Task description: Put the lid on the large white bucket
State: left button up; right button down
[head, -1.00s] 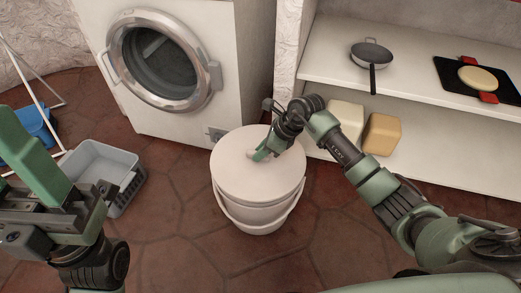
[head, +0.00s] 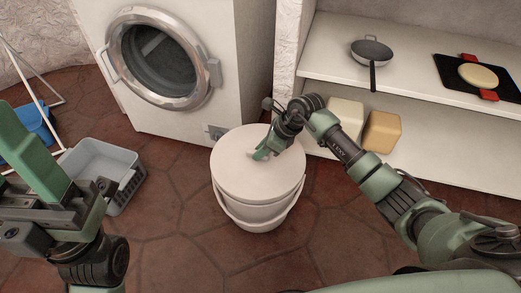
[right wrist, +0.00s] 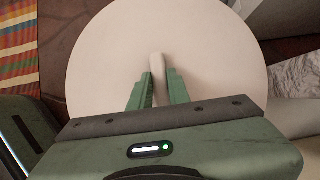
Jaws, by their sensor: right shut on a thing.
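The large white bucket (head: 258,213) stands upright on the floor, with its bail handle hanging around the front. The round white lid (head: 232,181) lies over its top and looks level; whether it is pressed fully down cannot be told. My right gripper (head: 257,155) is shut on the knob of the lid. In the right wrist view, the green fingers (right wrist: 158,88) flank the pale knob (right wrist: 157,67) at the middle of the lid (right wrist: 215,60). My left gripper (head: 35,145) is up at the left, away from the bucket; its opening cannot be judged.
A washing machine (head: 195,122) stands behind the bucket. A grey basket (head: 112,163) is on the tiled floor to the left. At the right, a shelf (head: 325,63) holds a pan (head: 371,50) and a dark tray (head: 450,73). A striped rug (right wrist: 18,50) shows in the right wrist view.

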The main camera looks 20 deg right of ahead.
jog(key=shift+f, duration=0.2)
dwell(0.5)
jog(key=shift+f, duration=0.2)
jog(key=shift+f, duration=0.1)
dwell(0.5)
jog(key=c, duration=0.8)
grip_release()
jog(key=shift+o, duration=0.2)
